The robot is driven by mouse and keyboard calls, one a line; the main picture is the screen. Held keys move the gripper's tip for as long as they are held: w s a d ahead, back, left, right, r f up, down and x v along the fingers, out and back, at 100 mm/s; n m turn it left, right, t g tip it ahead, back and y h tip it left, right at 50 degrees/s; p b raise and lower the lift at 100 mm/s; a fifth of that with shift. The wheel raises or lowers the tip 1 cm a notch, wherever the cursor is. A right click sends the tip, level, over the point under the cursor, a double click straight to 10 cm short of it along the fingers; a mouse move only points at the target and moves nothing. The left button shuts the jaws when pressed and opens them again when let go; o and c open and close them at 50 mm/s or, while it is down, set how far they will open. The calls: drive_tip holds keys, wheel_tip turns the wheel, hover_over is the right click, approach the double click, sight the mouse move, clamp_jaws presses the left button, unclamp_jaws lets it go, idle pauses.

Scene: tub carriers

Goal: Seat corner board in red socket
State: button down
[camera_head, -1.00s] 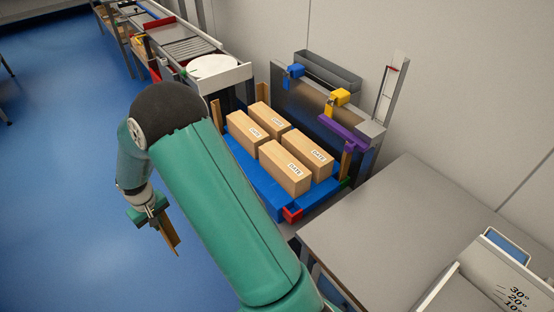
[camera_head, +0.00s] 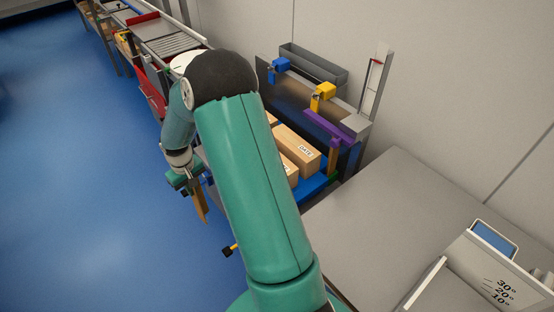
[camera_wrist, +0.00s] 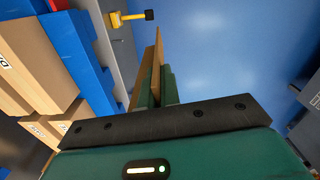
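My gripper (camera_head: 188,182) is shut on a brown corner board (camera_head: 201,207), left of the blue tray and over the blue floor. The board hangs downward and slightly tilted. In the wrist view the board (camera_wrist: 154,66) stands between the green fingers (camera_wrist: 160,92), apart from the tray. The blue tray (camera_head: 312,186) carries tan boxes (camera_head: 297,150) and is largely hidden behind my arm. The red socket is hidden behind my arm in the head view, and I cannot make it out in the wrist view. Another brown board (camera_head: 334,154) stands at the tray's right corner, by a green socket (camera_head: 333,177).
A metal panel with a blue clamp (camera_head: 281,64), a yellow clamp (camera_head: 323,92) and a purple bar (camera_head: 328,126) stands behind the tray. A grey table (camera_head: 390,220) is at right. A yellow handle with a black knob (camera_head: 228,252) sticks out at front left. The floor at left is clear.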

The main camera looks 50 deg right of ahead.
drive_tip(key=s+d+r+m, duration=0.1)
drive_tip(key=s+d+r, duration=0.1)
drive_tip(key=s+d, duration=0.6)
drive_tip(key=s+d+r, duration=0.1)
drive_tip(key=s+d, duration=0.7)
drive_tip(key=d, duration=0.8)
drive_tip(key=shift+s+r+m, duration=0.2)
drive_tip(key=shift+r+m, duration=0.2)
drive_tip(key=shift+f, duration=0.1)
drive_tip(key=shift+f, duration=2.85)
wheel_tip(320, 180, down, 6)
idle(0.8)
drive_tip(key=c, duration=1.5)
unclamp_jaws()
drive_tip(key=shift+c, duration=0.2)
drive_tip(key=shift+r, duration=0.1)
wheel_tip(320, 180, up, 14)
drive_tip(key=shift+f, duration=0.2)
